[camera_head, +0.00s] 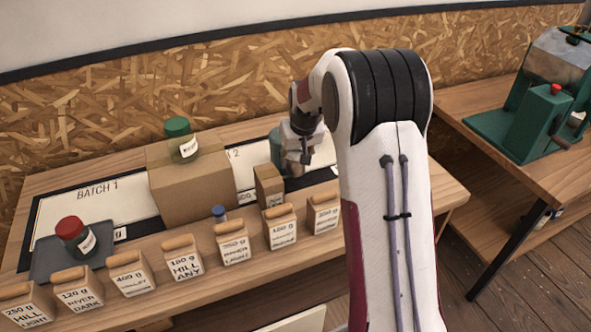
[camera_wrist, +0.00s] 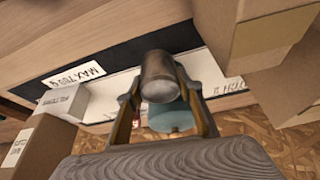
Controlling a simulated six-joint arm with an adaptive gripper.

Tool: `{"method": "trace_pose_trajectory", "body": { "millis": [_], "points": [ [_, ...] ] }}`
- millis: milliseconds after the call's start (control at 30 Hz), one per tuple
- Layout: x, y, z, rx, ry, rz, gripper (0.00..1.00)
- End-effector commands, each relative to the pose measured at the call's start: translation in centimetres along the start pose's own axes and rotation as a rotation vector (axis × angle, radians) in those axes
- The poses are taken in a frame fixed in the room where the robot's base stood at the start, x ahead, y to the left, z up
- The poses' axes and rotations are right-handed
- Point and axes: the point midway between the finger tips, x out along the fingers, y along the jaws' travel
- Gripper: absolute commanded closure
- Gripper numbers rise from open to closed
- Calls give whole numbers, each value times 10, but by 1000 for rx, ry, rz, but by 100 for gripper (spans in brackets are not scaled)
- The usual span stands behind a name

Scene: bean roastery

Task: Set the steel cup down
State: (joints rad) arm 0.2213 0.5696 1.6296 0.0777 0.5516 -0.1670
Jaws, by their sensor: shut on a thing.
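In the wrist view the steel cup (camera_wrist: 158,72) is a grey metal cylinder between the two fingers of my gripper (camera_wrist: 160,92). The gripper is shut on it. A teal round object (camera_wrist: 172,117) shows just behind the cup; whether they touch I cannot tell. In the head view my gripper (camera_head: 299,160) is over the right part of the table, near the batch 2 mat. The cup cannot be clearly made out there, and the arm hides part of that area. The teal object (camera_head: 275,145) shows beside the gripper.
A large cardboard box (camera_head: 190,185) carries a green-capped jar (camera_head: 182,140). A small carton (camera_head: 268,186) stands close to my gripper. Several labelled bags (camera_head: 184,258) line the front edge. A red-capped jar (camera_head: 75,235) sits on a grey tray (camera_head: 45,262) at left.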

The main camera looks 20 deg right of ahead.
Motion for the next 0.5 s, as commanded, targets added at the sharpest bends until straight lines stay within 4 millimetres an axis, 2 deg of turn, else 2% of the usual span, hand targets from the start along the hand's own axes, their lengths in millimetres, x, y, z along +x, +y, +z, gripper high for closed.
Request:
{"method": "trace_pose_trajectory", "body": {
  "millis": [300, 500],
  "points": [
    [30, 0, 13, 0, -3, 0, 87],
    [40, 0, 17, 0, -1, 0, 87]
  ]
}}
